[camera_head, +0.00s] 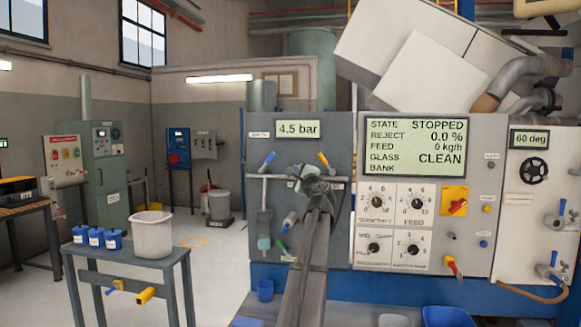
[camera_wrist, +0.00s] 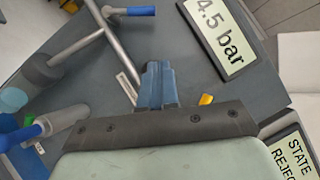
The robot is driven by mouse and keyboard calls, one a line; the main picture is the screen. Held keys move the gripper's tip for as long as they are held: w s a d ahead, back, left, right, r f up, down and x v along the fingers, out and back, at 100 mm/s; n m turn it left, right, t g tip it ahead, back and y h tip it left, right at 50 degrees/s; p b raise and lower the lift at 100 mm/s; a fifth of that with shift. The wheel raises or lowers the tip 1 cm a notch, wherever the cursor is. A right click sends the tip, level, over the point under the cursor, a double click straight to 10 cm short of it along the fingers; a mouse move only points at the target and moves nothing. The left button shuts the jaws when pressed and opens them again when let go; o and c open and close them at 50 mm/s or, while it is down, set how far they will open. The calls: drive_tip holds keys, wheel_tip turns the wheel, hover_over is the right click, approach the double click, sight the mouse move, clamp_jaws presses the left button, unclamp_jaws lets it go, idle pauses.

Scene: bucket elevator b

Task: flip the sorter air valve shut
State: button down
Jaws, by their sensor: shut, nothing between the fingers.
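A grey air panel (camera_head: 300,138) carries small lever valves; their labels are too small to read, so I cannot tell which is the sorter air valve. A blue lever (camera_head: 268,160) tilts at the upper left of the pipework; a blue lever (camera_wrist: 130,11) also shows at the top of the wrist view. A yellow lever (camera_head: 323,158) tilts at the upper right; its tip (camera_wrist: 206,99) shows past my gripper in the wrist view. Lower down are a blue-and-white valve (camera_head: 290,221) and a green lever (camera_head: 281,246). My gripper (camera_wrist: 157,78) is shut and empty, in front of the panel between the upper levers.
A pressure display (camera_head: 298,129) reads 4.5 bar. Right of it are a status screen (camera_head: 415,146) reading STOPPED, several dials (camera_head: 376,201) and a red-and-yellow switch (camera_head: 456,202). Pipes (camera_wrist: 75,45) stand out from the panel. A bench (camera_head: 130,258) with a white bucket (camera_head: 152,235) stands left.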

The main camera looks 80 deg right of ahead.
drive_tip(key=x, duration=0.4)
drive_tip(key=w+a+x, duration=0.1)
drive_tip(key=x, duration=0.3)
drive_tip(key=w+r+x, duration=0.1)
drive_tip(key=x, duration=0.2)
drive_tip(key=shift+w, duration=0.25)
drive_tip(key=shift+d+r, duration=0.1)
drive_tip(key=shift+r, duration=0.05)
drive_tip(key=shift+w+r+n+g+y, duration=0.6)
drive_tip(key=shift+w+n+g+y, duration=0.25)
drive_tip(key=shift+w+n, duration=1)
drive_tip(key=shift+w+r+n+g+y, duration=0.6)
drive_tip(key=shift+w+n+g+y, duration=0.25)
drive_tip(key=shift+w+n, duration=0.95)
drive_tip(key=shift+w+r+n+g+y, duration=0.65)
drive_tip(key=shift+w+n+y, duration=0.25)
drive_tip(key=shift+w+n, duration=0.95)
drive_tip(key=shift+w+f+m, duration=0.1)
drive_tip(key=shift+w+m, duration=0.2)
